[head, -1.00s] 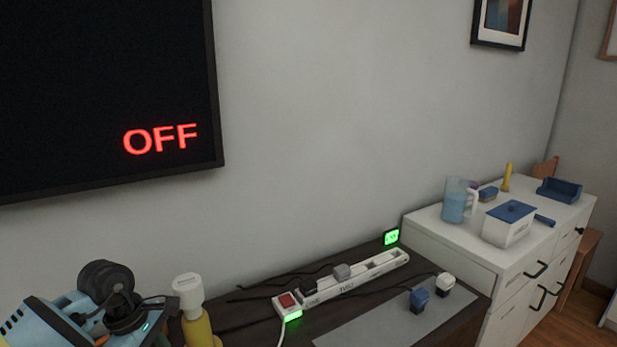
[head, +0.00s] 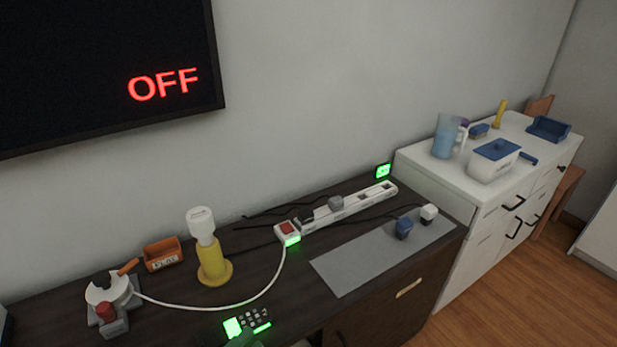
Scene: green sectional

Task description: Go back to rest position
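My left arm shows only as a narrow bluish sliver (head: 4,328) at the lower left edge of the head view. Its fingertips cannot be made out, so I cannot tell whether that gripper is open or shut. It is apart from the things on the dark desk (head: 300,268).
On the desk stand a white device with a red knob (head: 107,310), an orange box (head: 163,255), a yellow stand with a white bulb (head: 212,262) and a power strip (head: 350,205). A grey mat (head: 345,270) holds two plugs. A white cabinet (head: 480,225) stands right.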

